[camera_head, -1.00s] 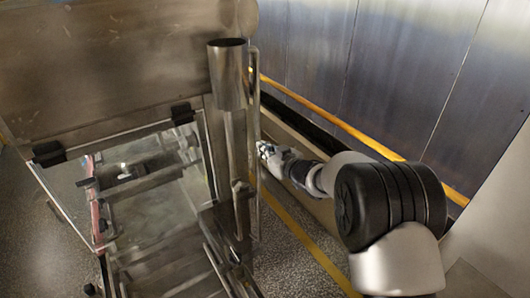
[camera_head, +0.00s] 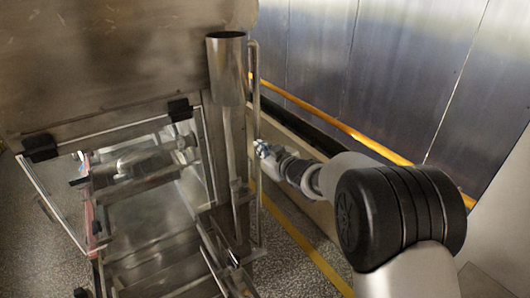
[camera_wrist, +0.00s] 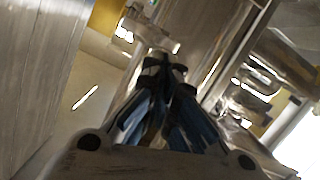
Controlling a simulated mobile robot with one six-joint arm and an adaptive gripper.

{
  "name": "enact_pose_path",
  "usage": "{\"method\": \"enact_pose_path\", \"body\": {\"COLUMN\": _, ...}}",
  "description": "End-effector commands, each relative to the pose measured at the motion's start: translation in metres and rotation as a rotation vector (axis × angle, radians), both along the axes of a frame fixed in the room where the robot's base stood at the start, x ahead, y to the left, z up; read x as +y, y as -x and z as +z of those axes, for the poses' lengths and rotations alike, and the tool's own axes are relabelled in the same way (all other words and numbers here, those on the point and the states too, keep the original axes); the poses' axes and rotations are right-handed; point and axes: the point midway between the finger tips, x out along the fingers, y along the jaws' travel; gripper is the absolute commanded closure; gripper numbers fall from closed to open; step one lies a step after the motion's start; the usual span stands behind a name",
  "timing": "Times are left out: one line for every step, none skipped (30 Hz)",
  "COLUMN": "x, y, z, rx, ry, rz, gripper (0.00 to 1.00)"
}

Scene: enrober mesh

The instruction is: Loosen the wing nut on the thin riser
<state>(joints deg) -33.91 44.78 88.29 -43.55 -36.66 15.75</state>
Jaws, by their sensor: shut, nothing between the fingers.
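The thin riser (camera_head: 256,130) is a slim upright metal tube at the right side of the machine, beside a wider pipe with an open cylindrical cup (camera_head: 227,70) on top. My gripper (camera_head: 261,148) is just right of the thin riser at about mid-height in the head view. In the wrist view the dark blue fingers of my gripper (camera_wrist: 164,66) are shut with nothing between them. They point toward blurred metal parts close ahead. I cannot pick out the wing nut for certain in either view.
A clear-panelled metal hood (camera_head: 150,200) lies left of the riser, with metal rails below it. A metal wall (camera_head: 400,70) with a yellow rail (camera_head: 340,125) stands to the right. The speckled floor (camera_head: 290,250) between them looks clear.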

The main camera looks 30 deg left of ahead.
Motion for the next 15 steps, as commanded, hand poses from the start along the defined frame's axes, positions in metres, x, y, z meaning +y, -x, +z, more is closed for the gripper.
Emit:
{"method": "enact_pose_path", "body": {"x": 0.0001, "y": 0.001, "z": -0.0047, "rx": -0.009, "ry": 0.008, "rz": 0.0, "gripper": 1.0}}
{"method": "enact_pose_path", "body": {"x": 0.0003, "y": 0.0013, "z": -0.0049, "rx": -0.017, "ry": 0.012, "rz": 0.0, "gripper": 1.0}}
{"method": "enact_pose_path", "body": {"x": 0.0004, "y": 0.0015, "z": -0.0054, "rx": -0.027, "ry": 0.017, "rz": 0.0, "gripper": 1.0}}
{"method": "enact_pose_path", "body": {"x": 0.0004, "y": 0.0018, "z": -0.0057, "rx": -0.032, "ry": 0.021, "rz": 0.0, "gripper": 1.0}}
{"method": "enact_pose_path", "body": {"x": 0.0004, "y": 0.0019, "z": -0.0058, "rx": -0.036, "ry": 0.023, "rz": -0.001, "gripper": 1.0}}
{"method": "enact_pose_path", "body": {"x": 0.0003, "y": 0.002, "z": -0.0058, "rx": -0.039, "ry": 0.026, "rz": -0.001, "gripper": 1.0}}
{"method": "enact_pose_path", "body": {"x": 0.0003, "y": 0.002, "z": -0.0057, "rx": -0.04, "ry": 0.028, "rz": -0.001, "gripper": 1.0}}
{"method": "enact_pose_path", "body": {"x": 0.0003, "y": 0.002, "z": -0.0055, "rx": -0.04, "ry": 0.029, "rz": -0.001, "gripper": 1.0}}
{"method": "enact_pose_path", "body": {"x": 0.0002, "y": 0.002, "z": -0.0051, "rx": -0.04, "ry": 0.029, "rz": -0.001, "gripper": 1.0}}
{"method": "enact_pose_path", "body": {"x": 0.0002, "y": 0.002, "z": -0.0051, "rx": -0.04, "ry": 0.028, "rz": -0.001, "gripper": 1.0}}
{"method": "enact_pose_path", "body": {"x": 0.0001, "y": 0.0019, "z": -0.0051, "rx": -0.04, "ry": 0.028, "rz": -0.001, "gripper": 1.0}}
{"method": "enact_pose_path", "body": {"x": 0.0001, "y": 0.0019, "z": -0.0051, "rx": -0.039, "ry": 0.029, "rz": -0.002, "gripper": 1.0}}
{"method": "enact_pose_path", "body": {"x": 0.0, "y": 0.002, "z": -0.0051, "rx": -0.039, "ry": 0.029, "rz": -0.002, "gripper": 1.0}}
{"method": "enact_pose_path", "body": {"x": 0.0, "y": 0.002, "z": -0.0051, "rx": -0.039, "ry": 0.029, "rz": -0.002, "gripper": 1.0}}
{"method": "enact_pose_path", "body": {"x": 0.0, "y": 0.0019, "z": -0.0052, "rx": -0.039, "ry": 0.029, "rz": -0.002, "gripper": 1.0}}
